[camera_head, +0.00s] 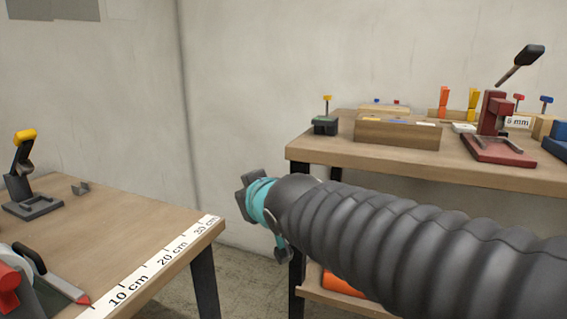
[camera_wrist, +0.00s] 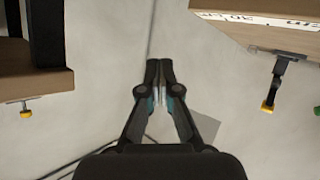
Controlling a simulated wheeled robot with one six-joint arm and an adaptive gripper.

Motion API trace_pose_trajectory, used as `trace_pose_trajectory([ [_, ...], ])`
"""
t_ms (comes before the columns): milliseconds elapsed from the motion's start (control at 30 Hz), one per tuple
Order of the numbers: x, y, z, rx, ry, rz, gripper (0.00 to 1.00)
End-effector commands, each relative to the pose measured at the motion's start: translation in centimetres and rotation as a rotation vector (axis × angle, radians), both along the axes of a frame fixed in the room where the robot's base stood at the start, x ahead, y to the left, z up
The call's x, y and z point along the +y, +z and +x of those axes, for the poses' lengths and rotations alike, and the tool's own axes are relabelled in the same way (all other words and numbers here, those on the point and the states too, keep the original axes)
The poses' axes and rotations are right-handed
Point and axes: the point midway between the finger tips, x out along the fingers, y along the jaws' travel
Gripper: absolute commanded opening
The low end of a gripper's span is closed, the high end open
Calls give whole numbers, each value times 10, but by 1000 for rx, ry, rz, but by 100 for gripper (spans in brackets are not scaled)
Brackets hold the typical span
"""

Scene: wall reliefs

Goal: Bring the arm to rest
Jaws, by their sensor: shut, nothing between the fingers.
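My arm, in a ribbed dark grey sleeve, reaches in from the right of the head view, in front of the back bench. Its teal and dark grey end is between the two benches, above the floor. In the wrist view my gripper (camera_wrist: 160,68) has its two dark fingers together at the tips, with nothing held between them. The fingertips are not clear in the head view.
A left bench (camera_head: 130,225) carries a printed ruler strip (camera_head: 165,262), a yellow-topped clamp stand (camera_head: 32,175) and a tape dispenser. A back bench (camera_head: 350,155) holds a wooden block (camera_head: 397,132) and a red lever press (camera_head: 494,130). The gap between benches shows bare floor.

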Motion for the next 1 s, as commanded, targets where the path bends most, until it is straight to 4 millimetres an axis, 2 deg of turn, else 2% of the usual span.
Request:
trace_pose_trajectory([
  [33,-35,-2,-8,51,-68,-11,0],
  [167,-109,-29,-41,206,-222,-35,0],
  [200,-129,-38,-55,257,-268,-40,0],
  [300,-174,-61,-94,390,-377,-40,0],
  [400,-206,-83,-137,513,-466,-31,0],
  [500,-224,-101,-173,614,-530,-16,0],
  [633,-234,-115,-202,696,-575,0,0],
  [733,-236,-120,-210,721,-585,4,0],
  [1000,-236,-120,-210,721,-585,4,0],
])
